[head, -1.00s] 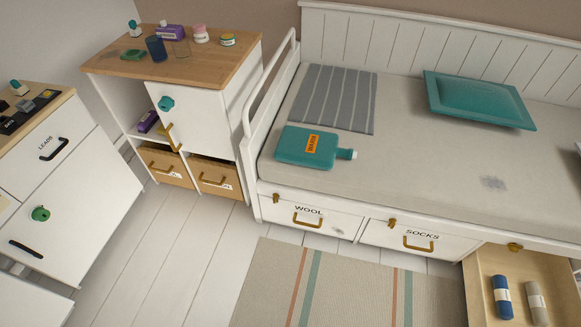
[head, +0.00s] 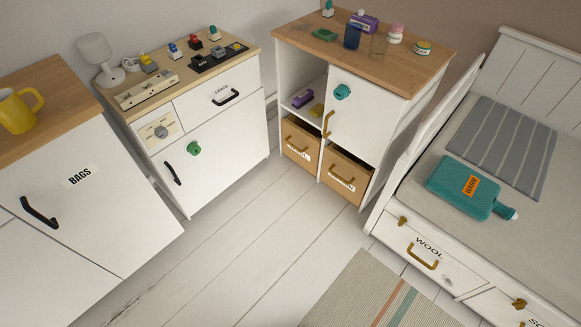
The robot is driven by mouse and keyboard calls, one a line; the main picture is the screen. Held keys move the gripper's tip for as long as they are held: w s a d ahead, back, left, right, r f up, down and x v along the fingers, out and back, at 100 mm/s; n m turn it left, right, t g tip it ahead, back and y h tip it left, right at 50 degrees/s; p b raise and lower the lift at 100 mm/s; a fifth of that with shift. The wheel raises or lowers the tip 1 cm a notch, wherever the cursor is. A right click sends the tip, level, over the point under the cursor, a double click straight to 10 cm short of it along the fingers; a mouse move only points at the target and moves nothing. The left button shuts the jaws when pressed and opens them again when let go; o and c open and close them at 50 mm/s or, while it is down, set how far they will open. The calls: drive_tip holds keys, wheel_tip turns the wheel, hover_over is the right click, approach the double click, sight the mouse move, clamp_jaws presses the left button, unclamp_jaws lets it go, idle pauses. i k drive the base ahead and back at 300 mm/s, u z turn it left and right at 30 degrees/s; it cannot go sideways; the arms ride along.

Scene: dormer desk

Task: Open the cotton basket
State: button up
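Two tan baskets sit in the bottom cubbies of the white cabinet with a wooden top (head: 440,58). The left basket (head: 300,136) and the right basket (head: 345,165) each have a brass handle and a white label. Both look pushed in. The labels are too small and slanted to read surely, so I cannot tell which basket is the cotton one. My gripper is not in view.
Above the right basket is a shut door with a teal knob (head: 342,92). A white drawer unit (head: 225,135) stands left, and a bed with a WOOL drawer (head: 425,250) right. The plank floor (head: 265,240) before the cabinet is clear; a striped rug (head: 365,300) lies nearer.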

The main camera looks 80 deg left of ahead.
sight(341, 172)
drive_tip(key=u, duration=1)
drive_tip(key=i, duration=0.6)
drive_tip(key=z, duration=1.25)
drive_tip(key=k, duration=0.8)
drive_tip(key=u, duration=1.9)
drive_tip(key=i, duration=0.15)
drive_tip(key=u, duration=0.05)
